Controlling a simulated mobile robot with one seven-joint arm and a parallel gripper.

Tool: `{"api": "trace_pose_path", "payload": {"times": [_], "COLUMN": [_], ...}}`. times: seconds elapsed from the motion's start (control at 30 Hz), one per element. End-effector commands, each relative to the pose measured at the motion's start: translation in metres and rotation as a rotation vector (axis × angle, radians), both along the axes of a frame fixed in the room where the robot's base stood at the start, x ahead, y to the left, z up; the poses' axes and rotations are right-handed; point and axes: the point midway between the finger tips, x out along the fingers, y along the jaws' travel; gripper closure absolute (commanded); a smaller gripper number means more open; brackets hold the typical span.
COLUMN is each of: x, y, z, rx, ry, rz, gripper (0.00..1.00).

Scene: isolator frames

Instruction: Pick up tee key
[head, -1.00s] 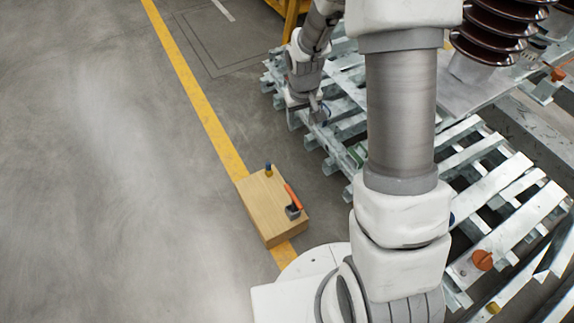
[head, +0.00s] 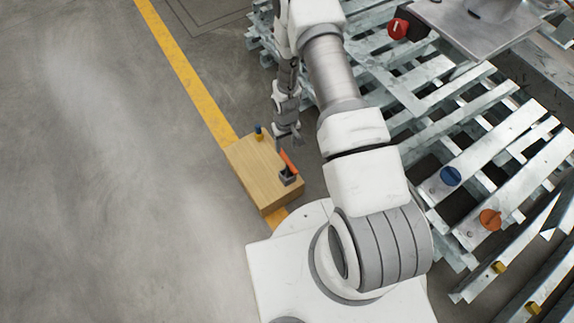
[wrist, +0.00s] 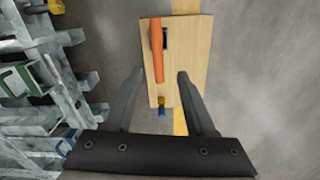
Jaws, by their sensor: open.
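An orange bar (head: 288,161), which looks like the tee key's handle, lies over a small dark block (head: 289,179) on a wooden box (head: 250,168). The bar also shows in the wrist view (wrist: 157,50); its shaft is hidden. My gripper (head: 292,141) hangs near the box's far right side, close to the orange bar. In the wrist view my gripper (wrist: 160,75) is open and empty, its fingers either side of the bar's near end in the picture. I cannot tell the height gap.
A galvanised steel frame (head: 480,170) with blue (head: 450,176) and orange (head: 490,219) knobs fills the right. Open floor (head: 110,180) with a yellow line lies left.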

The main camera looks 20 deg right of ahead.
Motion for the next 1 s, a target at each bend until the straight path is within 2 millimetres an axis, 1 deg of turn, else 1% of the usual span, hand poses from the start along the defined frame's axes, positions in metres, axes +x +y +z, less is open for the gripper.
{"api": "trace_pose_path", "payload": {"times": [0.03,0.2,0.3,0.43,0.67,1.0], "x": [-0.001,-0.001,-0.001,0.0,0.001,0.001], "y": [0.0,0.0,0.0,0.0,-0.001,-0.004], "z": [-0.018,-0.055,-0.073,-0.087,-0.097,-0.142], "rx": [0.0,0.0,0.0,0.0,-0.001,0.0], "ry": [0.002,0.002,0.002,0.0,-0.001,0.0], "rz": [0.0,-0.001,-0.001,-0.001,-0.001,-0.001], "gripper": [0.44,0.44,0.44,0.44,0.44,0.44]}}
